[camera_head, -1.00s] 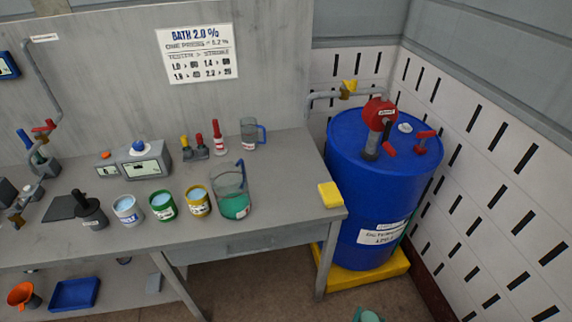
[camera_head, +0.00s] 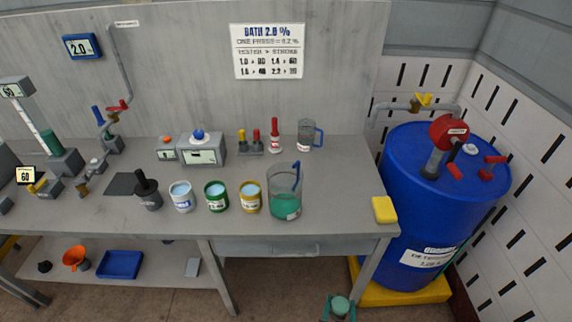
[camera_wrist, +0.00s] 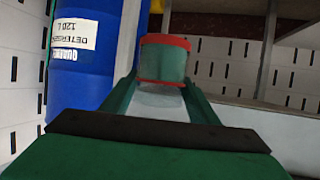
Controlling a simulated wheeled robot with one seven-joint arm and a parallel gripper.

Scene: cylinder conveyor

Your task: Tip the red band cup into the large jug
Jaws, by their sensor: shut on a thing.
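The red band cup (camera_wrist: 165,62) is held between the green fingers of my gripper (camera_wrist: 162,85) in the wrist view, with a red band at its top and another low down. In the head view my gripper (camera_head: 340,308) shows at the bottom edge, in front of and below the bench, with the cup's round greenish top (camera_head: 340,303) between its fingers. The cup looks about upright. The large jug (camera_head: 285,190) is clear with a blue handle, holds green liquid and stands near the bench's front edge. My gripper is apart from it.
White, green and yellow cups (camera_head: 217,195) stand left of the jug. A smaller blue-handled jug (camera_head: 306,138) is behind it. A yellow sponge (camera_head: 384,210) lies at the bench's right corner. A blue drum (camera_head: 425,225) stands to the right. The bench edge (camera_head: 300,238) lies between gripper and jug.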

